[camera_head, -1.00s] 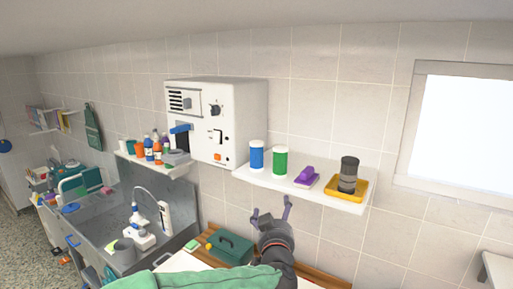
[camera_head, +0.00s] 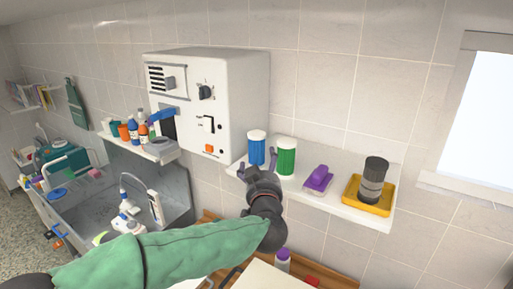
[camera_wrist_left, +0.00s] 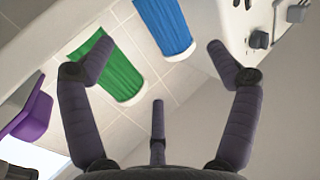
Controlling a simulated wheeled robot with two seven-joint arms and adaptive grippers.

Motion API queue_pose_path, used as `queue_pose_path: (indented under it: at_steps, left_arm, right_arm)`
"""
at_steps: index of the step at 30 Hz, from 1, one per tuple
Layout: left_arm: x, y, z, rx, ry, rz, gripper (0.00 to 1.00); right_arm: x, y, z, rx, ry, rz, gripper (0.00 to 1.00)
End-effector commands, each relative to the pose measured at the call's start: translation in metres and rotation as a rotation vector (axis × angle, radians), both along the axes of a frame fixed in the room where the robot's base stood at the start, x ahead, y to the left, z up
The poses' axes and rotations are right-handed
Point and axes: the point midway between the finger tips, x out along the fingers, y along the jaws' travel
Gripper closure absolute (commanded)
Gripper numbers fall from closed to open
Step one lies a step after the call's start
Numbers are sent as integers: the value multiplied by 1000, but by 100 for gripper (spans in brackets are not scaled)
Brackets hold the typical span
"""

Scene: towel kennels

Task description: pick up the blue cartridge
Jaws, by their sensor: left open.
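The blue cartridge (camera_head: 257,148), a blue cylinder with a white cap, stands upright at the left part of the white wall shelf (camera_head: 345,211). The green cartridge (camera_head: 286,158) stands just to its right. My left gripper (camera_head: 257,168) is open and empty at the shelf's front edge, in front of the two cartridges, and partly hides the blue one's base. In the left wrist view the blue cartridge (camera_wrist_left: 166,26) and green cartridge (camera_wrist_left: 112,72) appear beyond the spread fingers (camera_wrist_left: 159,48). No finger visibly grips either one. My right gripper is not in view.
A purple object (camera_head: 319,178) and a yellow tray (camera_head: 352,199) with a dark grey jar (camera_head: 373,180) sit farther right on the shelf. A white wall unit (camera_head: 225,100) is close on the left. A purple-capped bottle (camera_head: 283,263) stands below the shelf.

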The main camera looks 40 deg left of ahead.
Motion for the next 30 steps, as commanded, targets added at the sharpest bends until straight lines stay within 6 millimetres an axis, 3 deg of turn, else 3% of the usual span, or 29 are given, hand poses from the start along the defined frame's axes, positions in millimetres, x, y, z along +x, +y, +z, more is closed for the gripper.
queue_pose_path:
  at_steps: [22,30]
  left_arm:
    - [66,56,-1,-1,3,0,12]
    - [72,61,-1,-1,1,0,12]
  right_arm:
    - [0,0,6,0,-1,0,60]
    - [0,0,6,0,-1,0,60]
